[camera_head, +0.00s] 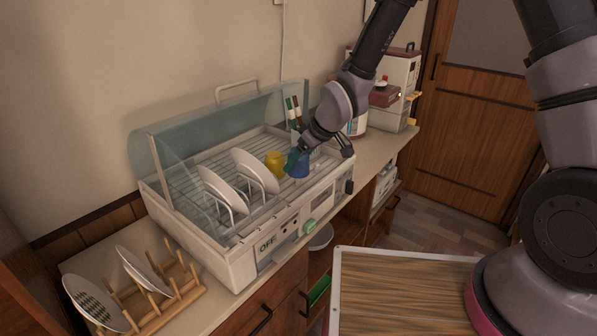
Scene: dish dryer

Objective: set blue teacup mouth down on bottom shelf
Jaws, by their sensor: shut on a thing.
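The blue teacup (299,167) is at the right part of the dish dryer (225,262), inside its front edge. My gripper (296,158) reaches down from the upper right and is shut on the blue teacup. The gripper covers the cup's upper part, so I cannot tell which way its mouth faces or whether it touches the rack. A yellow cup (275,164) stands just left of the blue teacup on the wire rack (196,173). The dryer's clear lid (235,117) is raised.
White plates (222,190) (255,170) stand in the dryer's rack. Bottles or utensils with green and red tops (293,112) rise behind the blue teacup. A wooden plate stand (160,298) is at the lower left. A wood-topped tray or table (400,290) is in front.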

